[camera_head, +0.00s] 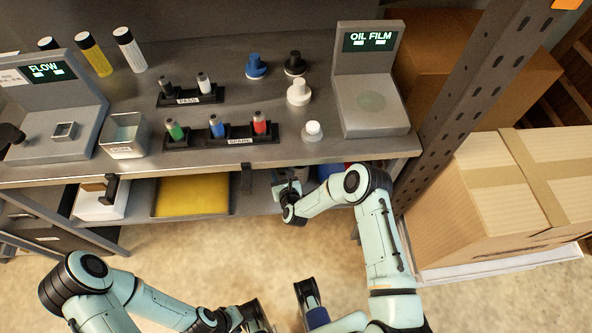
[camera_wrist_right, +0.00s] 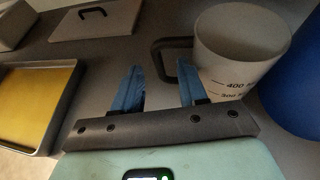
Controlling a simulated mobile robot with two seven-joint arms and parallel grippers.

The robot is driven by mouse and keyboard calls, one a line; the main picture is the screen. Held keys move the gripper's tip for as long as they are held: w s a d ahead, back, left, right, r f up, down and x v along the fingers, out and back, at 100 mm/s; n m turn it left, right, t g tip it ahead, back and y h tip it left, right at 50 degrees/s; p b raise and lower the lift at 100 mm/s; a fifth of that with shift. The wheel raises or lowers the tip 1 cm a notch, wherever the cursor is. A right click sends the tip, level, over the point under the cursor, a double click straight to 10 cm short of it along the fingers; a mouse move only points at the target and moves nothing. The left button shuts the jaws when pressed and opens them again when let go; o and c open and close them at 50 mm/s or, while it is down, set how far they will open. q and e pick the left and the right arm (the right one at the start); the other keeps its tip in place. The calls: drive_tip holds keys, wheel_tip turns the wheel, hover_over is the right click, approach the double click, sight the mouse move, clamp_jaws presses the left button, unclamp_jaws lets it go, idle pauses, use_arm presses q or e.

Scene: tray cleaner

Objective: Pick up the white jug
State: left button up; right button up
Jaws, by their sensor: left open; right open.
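The white jug (camera_wrist_right: 240,55) stands at the upper right of the right wrist view, with dark volume marks on its side. Its dark grey handle (camera_wrist_right: 160,62) points left toward my fingers. My right gripper (camera_wrist_right: 160,88) is open, with its two blue fingers apart. The handle shows just beyond and between the fingertips, and I see no grip on it. In the head view my right gripper (camera_head: 291,202) is at the lower shelf, and the jug is mostly hidden there. My left gripper (camera_head: 262,315) is low in the head view, away from the shelf, open.
A blue round container (camera_wrist_right: 298,85) stands close right of the jug. A yellow-lined tray (camera_head: 192,196) lies left on the lower shelf. The upper shelf (camera_head: 300,155) edge hangs above my right gripper. Cardboard boxes (camera_head: 490,190) and a metal post (camera_head: 455,110) stand right.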

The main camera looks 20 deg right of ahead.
sight(278, 169)
drive_tip(key=shift+b+x, duration=0.3)
drive_tip(key=shift+x, duration=1.9)
drive_tip(key=shift+a+r, duration=0.1)
drive_tip(key=shift+a, duration=0.05)
drive_tip(key=shift+w, duration=0.1)
clamp_jaws()
drive_tip(key=shift+r, duration=0.1)
